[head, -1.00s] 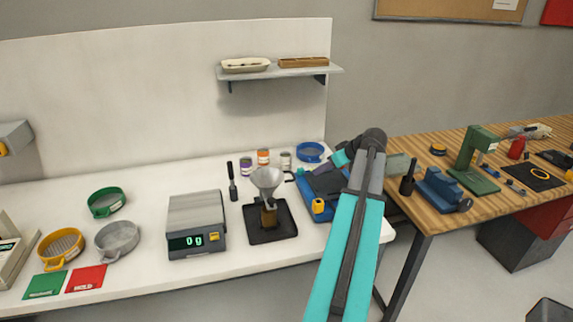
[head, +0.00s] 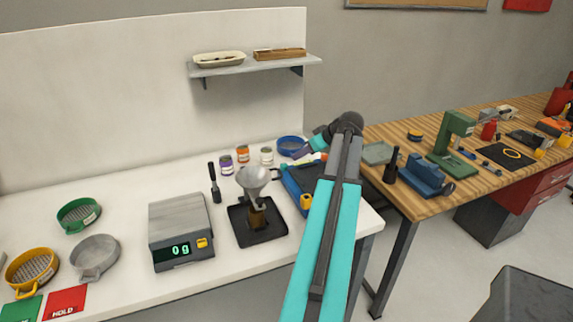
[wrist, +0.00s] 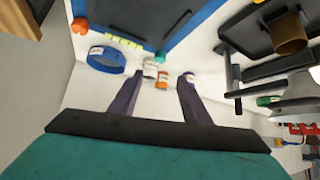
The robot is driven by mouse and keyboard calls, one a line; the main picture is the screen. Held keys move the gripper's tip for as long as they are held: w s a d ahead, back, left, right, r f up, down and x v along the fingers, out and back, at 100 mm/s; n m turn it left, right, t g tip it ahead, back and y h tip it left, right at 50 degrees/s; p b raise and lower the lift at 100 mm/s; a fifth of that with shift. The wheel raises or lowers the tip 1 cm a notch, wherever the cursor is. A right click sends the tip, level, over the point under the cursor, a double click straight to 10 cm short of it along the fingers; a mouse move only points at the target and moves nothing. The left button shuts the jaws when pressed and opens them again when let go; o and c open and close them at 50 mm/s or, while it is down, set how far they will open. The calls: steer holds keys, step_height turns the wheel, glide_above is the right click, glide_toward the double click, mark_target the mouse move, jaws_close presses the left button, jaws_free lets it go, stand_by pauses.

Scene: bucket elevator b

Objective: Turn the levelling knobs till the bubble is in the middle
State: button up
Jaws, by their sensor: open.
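The blue device (head: 290,182) lies at the right end of the white bench, partly hidden behind my arm. A yellow knob-like part (head: 306,203) shows at its front corner. In the wrist view its dark panel with a blue edge (wrist: 205,28) fills the top. An orange knob-like part (wrist: 80,26) and a teal one (wrist: 159,57) show along that edge. I cannot make out a bubble. My gripper (wrist: 162,74) is open and empty, its two dark purple fingers apart. In the head view my gripper (head: 312,146) is over the device's far side, mostly hidden by my arm.
A blue sieve (head: 291,146) and several tins stand behind the device. A funnel (head: 253,180) on a black tray (head: 268,234) and a scale (head: 180,222) reading 0 g stand left of it. A wooden bench (head: 420,202) with tools adjoins on the right.

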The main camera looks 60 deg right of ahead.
mark_target(284, 165)
steer(key=shift+p+x, duration=2.2)
steer(key=shift+x, duration=4.6)
steer(key=shift+s, duration=0.1)
steer(key=c, duration=1)
